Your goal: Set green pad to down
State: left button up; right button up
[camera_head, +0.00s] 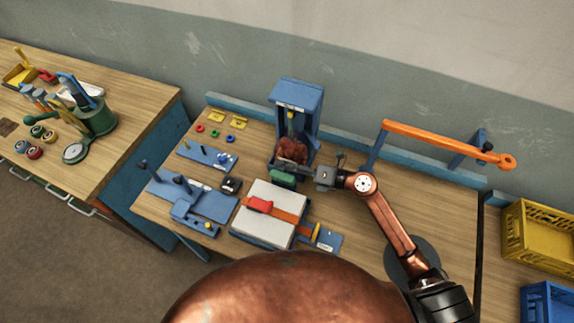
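A green pad (283,178) sits at the front foot of a blue upright stand (297,97) near the back middle of the table. A dark red-brown sack-like bundle (292,150) is in the stand, just behind and above the pad. My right gripper (322,178) is just right of the green pad, at about its height. Whether it touches the pad, and whether its fingers are open or shut, is too small to tell. My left gripper is out of view.
A white-topped board (263,192) with a red block (260,205) and orange strip lies in front of the pad. Blue fixtures (206,203) stand to the left. An orange bar (440,141) spans the back right. Yellow (541,236) and blue crates are at far right.

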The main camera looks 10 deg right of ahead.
jog(key=shift+c, duration=0.4)
grip_shut()
